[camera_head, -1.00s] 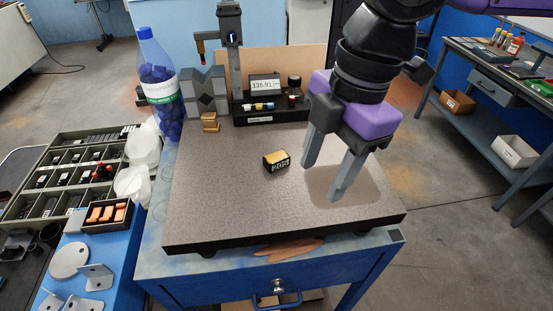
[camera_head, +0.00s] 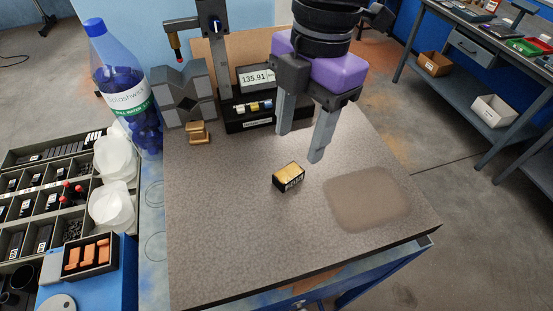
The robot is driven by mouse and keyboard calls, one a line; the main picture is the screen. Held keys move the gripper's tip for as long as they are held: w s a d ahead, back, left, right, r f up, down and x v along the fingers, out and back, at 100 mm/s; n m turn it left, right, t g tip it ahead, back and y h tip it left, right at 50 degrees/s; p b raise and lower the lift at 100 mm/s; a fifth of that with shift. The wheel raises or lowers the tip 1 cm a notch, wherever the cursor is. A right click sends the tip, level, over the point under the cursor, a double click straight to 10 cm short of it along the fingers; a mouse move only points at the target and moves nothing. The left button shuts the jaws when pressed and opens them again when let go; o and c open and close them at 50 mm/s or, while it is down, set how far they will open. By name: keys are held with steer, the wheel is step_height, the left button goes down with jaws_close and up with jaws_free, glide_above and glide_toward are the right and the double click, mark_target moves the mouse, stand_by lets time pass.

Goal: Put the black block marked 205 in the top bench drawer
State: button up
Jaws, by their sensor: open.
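A small black block with a gold top (camera_head: 289,177) lies on the speckled stone plate (camera_head: 220,245) on the bench. White marking shows on its front face, too small to read for certain. My gripper (camera_head: 300,147) is open and empty, with its two grey fingers pointing down above the plate, behind and slightly right of the block in the picture. It does not touch the block. The blue bench drawer front (camera_head: 325,305) shows only in part at the bottom edge, below the plate; I cannot tell whether it is open.
A gauge stand with a display (camera_head: 257,77) stands behind my gripper. A grey V-block (camera_head: 185,95), small brass blocks (camera_head: 198,132) and a blue-capped bottle (camera_head: 122,90) stand at the back left. A sorting tray (camera_head: 40,160) is at far left. The plate's front is clear.

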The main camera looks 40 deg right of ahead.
mark_target(289, 172)
steer(key=shift+w+a+f, duration=0.1)
steer(key=shift+a+f, duration=0.15)
steer(key=shift+f, duration=1)
steer(key=shift+s+a+f, duration=0.1)
steer(key=shift+a+f, duration=0.1)
steer(key=shift+f, duration=1.05)
steer(key=shift+w+a+f, duration=0.1)
steer(key=shift+a+f, duration=0.15)
steer(key=shift+f, duration=1)
jaws_close()
